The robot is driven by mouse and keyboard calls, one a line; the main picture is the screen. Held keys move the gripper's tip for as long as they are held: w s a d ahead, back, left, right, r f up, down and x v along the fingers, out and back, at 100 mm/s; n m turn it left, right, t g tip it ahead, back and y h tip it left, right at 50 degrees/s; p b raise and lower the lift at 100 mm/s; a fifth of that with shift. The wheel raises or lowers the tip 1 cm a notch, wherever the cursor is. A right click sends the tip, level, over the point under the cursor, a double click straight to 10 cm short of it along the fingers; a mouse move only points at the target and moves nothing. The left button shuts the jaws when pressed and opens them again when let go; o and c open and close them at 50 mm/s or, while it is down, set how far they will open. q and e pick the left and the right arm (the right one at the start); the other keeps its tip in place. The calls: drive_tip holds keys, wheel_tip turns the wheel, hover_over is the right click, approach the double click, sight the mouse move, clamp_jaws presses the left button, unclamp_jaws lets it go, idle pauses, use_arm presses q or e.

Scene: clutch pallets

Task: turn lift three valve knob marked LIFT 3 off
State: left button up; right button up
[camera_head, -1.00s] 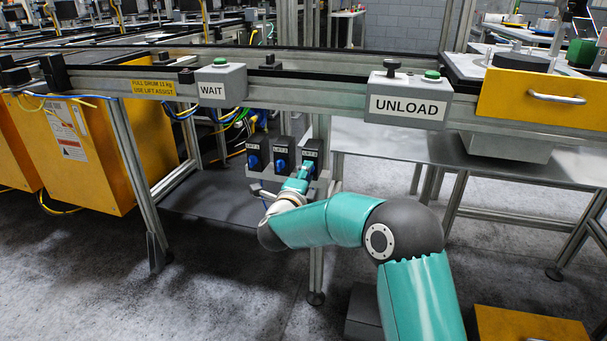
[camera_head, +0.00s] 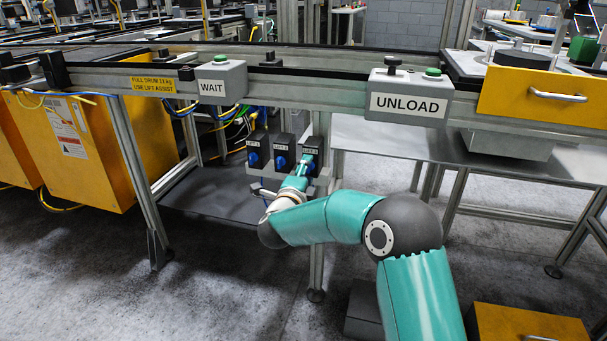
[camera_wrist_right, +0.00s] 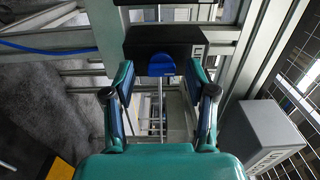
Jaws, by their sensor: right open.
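Three dark valve boxes with blue knobs hang in a row under the conveyor rail in the head view. The rightmost box (camera_head: 312,147) has a label too small to read surely; by its place it looks like LIFT 3. My right gripper (camera_head: 304,170) is in front of this box and hides most of its knob. In the right wrist view the blue knob (camera_wrist_right: 161,64) sits on the dark box face, between and just beyond the fingertips of my right gripper (camera_wrist_right: 159,72). The fingers are apart, with a gap on each side of the knob. My left gripper is not in view.
The other two knobs (camera_head: 253,160) (camera_head: 281,162) are close on the left. An upright metal post (camera_head: 321,130) stands just right of the boxes. The WAIT box (camera_head: 222,80) and UNLOAD box (camera_head: 408,95) are on the rail above. A grey shelf (camera_head: 205,200) lies below left.

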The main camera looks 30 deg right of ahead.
drive_tip(key=v, duration=1.2)
drive_tip(key=shift+f, duration=0.1)
